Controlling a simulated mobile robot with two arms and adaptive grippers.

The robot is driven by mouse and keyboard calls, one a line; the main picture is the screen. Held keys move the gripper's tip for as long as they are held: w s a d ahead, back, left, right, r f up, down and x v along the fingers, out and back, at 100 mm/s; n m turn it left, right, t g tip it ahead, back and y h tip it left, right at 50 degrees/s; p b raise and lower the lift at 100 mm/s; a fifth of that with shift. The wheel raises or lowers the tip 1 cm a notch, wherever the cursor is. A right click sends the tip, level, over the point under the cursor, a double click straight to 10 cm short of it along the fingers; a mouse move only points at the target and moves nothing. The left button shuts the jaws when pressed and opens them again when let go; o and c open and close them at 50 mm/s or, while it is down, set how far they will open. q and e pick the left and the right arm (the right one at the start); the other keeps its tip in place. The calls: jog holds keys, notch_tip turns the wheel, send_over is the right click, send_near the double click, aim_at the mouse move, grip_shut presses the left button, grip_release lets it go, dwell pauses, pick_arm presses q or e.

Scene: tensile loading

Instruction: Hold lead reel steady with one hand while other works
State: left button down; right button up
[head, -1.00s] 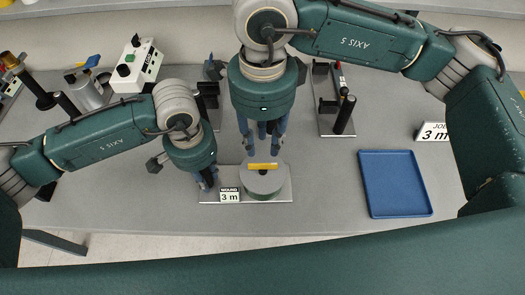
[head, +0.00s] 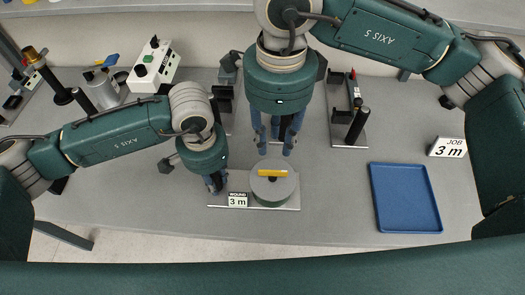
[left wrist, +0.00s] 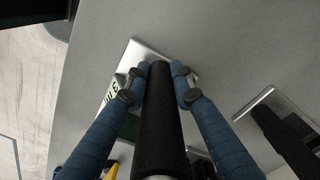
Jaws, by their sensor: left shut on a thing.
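The lead reel (head: 270,192) is a round green drum with a grey top and a yellow bar (head: 272,173) across it. It sits on a grey metal base plate (head: 285,205) with a "WOUND 3 m" sign (head: 237,200). My left gripper (head: 215,184) is at the plate's left end. In the left wrist view its blue fingers are shut on a black handle (left wrist: 161,120); part of the plate (left wrist: 148,55) shows beyond. My right gripper (head: 275,152) is empty beyond the reel, its fingers apart, pointing down and not touching the yellow bar.
A blue tray (head: 405,198) lies at the right, with a "JOB 3 m" sign (head: 447,147) behind it. A fixture with black posts (head: 350,115) stands at the back. A white control box (head: 153,65) and a metal cylinder (head: 103,92) stand at back left. The grey table front is clear.

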dwell(0.8)
pick_arm(q)
jog(key=c, duration=1.4)
grip_release()
jog(key=shift+r, duration=0.15)
notch_tip(320, 180, up, 12)
jog(key=shift+f, duration=0.1)
